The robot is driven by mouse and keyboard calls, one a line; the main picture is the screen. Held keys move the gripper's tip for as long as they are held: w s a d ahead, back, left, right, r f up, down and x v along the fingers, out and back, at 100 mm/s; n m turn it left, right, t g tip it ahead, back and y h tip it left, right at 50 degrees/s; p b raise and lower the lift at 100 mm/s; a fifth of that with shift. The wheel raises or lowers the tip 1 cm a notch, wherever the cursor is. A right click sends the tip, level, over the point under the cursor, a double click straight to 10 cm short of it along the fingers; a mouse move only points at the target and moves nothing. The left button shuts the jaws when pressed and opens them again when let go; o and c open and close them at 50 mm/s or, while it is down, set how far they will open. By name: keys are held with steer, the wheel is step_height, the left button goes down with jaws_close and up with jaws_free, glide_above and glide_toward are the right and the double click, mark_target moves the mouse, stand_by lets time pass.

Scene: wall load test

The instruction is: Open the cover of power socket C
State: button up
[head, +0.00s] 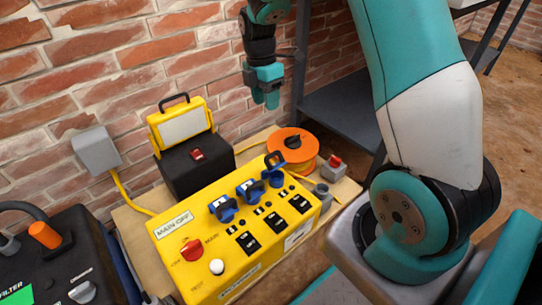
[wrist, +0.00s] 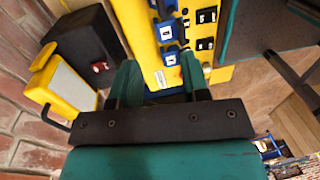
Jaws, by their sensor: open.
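Three blue power sockets stand in a row on a yellow power box (head: 225,240): a left one (head: 222,207), a middle one (head: 250,191) and a right one (head: 277,178). The right socket has a dark blue loop-shaped part standing up at its back, which looks like a raised cover. The left and middle covers look lower. I cannot read which socket is C. My gripper (head: 267,92) is open and empty, above and behind the box, apart from the sockets. In the wrist view its two fingers (wrist: 160,75) are spread, with blue sockets (wrist: 170,56) beyond them.
A black box (head: 198,160) with a yellow work lamp (head: 182,125) stands behind the power box. A brick wall closes the back. Black breakers line the power box front.

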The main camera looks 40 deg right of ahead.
steer(key=f+b, duration=0.2)
steer(key=f, duration=0.3)
steer(key=s+f+b, duration=0.1)
steer(key=f+b, duration=0.2)
steer(key=f, duration=0.3)
steer(key=s+f+b, duration=0.1)
steer(key=f+b, duration=0.2)
steer(key=f, duration=0.2)
steer(key=shift+s+f, duration=0.15)
jaws_close()
